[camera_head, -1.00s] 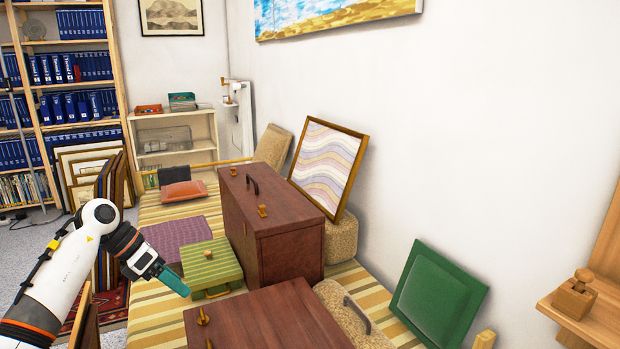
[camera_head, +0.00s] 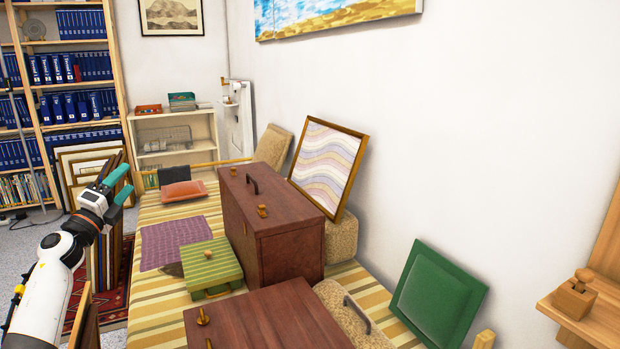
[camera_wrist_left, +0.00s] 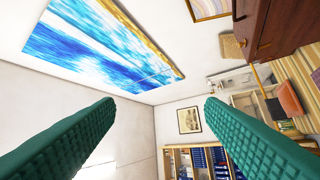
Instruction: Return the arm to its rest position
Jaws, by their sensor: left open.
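My left arm (camera_head: 45,290) comes in from the lower left and is bent upward. My left gripper (camera_head: 120,182) is open and empty, with its teal fingers pointing up beside the striped daybed, in front of the stacked frames. In the left wrist view its two green ribbed fingers (camera_wrist_left: 160,125) stand wide apart with nothing between them. That view looks toward the wall, with a blue and yellow painting (camera_wrist_left: 115,45) at upper left. My right gripper is not in view.
The striped daybed (camera_head: 150,320) holds a large brown case (camera_head: 270,225), a green striped box (camera_head: 211,268), a purple mat (camera_head: 175,243), a wavy-patterned framed print (camera_head: 327,165) and a green cushion (camera_head: 437,297). Framed pictures (camera_head: 88,165) lean at the bookshelf (camera_head: 70,80).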

